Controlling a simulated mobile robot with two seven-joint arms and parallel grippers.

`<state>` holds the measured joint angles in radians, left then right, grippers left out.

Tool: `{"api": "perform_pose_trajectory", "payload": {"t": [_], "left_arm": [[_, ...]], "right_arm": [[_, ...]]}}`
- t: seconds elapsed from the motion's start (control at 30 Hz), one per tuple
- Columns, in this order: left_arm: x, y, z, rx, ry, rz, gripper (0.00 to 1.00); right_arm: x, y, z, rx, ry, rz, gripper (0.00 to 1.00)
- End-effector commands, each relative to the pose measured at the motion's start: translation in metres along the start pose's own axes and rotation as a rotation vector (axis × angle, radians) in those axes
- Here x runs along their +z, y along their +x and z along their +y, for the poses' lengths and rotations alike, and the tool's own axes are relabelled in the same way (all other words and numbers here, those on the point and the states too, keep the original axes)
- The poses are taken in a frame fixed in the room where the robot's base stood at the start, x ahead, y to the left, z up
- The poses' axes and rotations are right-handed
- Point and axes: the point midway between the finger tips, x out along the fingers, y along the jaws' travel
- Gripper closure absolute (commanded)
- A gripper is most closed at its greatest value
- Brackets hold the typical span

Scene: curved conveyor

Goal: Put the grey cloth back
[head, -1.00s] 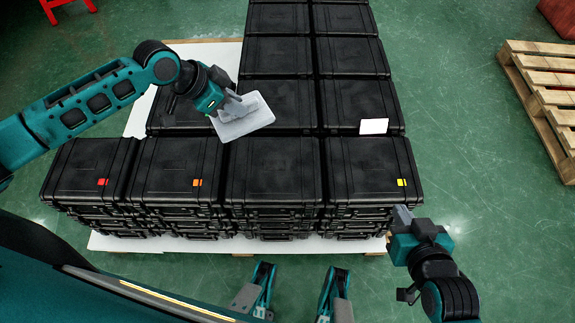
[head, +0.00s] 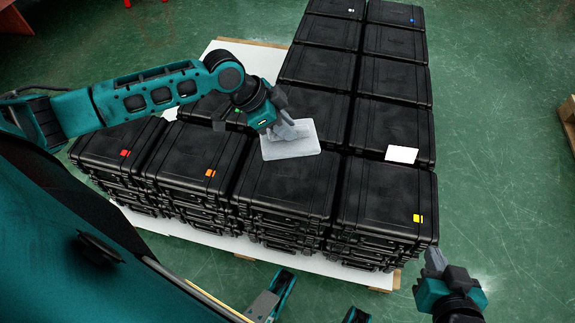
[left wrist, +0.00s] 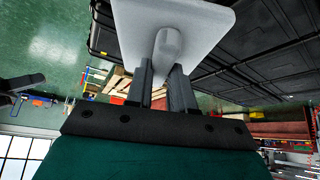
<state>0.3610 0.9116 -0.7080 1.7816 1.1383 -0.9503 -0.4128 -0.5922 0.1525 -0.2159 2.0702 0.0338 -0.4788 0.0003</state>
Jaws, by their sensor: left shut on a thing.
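The grey cloth (head: 291,143) looks like a flat, light grey rectangular pad with a raised grip in its middle. My left gripper (head: 284,128) is shut on that grip. The pad is over the black cases near the middle of the head view; I cannot tell whether it touches a lid. In the left wrist view the cloth (left wrist: 172,22) sits at the fingertips, with the gripper's two fingers (left wrist: 165,68) on either side of the grip. My right gripper (head: 434,262) is empty, low at the right beside the stack; its finger opening is unclear.
Stacked black cases (head: 385,200) stand in rows on a white-topped pallet (head: 345,270). Some lids have coloured marks. A white card (head: 401,154) lies on a case at the right. A wooden pallet (head: 569,122) is at the right edge.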

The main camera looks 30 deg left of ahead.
Motion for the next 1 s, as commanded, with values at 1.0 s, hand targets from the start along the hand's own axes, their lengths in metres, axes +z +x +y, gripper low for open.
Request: {"api": "perform_pose_trajectory", "payload": {"t": [1.0], "left_arm": [[0.076, 0.120, -0.001, -0.001, 0.001, 0.002, 1.00]], "right_arm": [[0.038, 0.026, 0.001, 0.001, 0.002, 0.000, 1.00]]}}
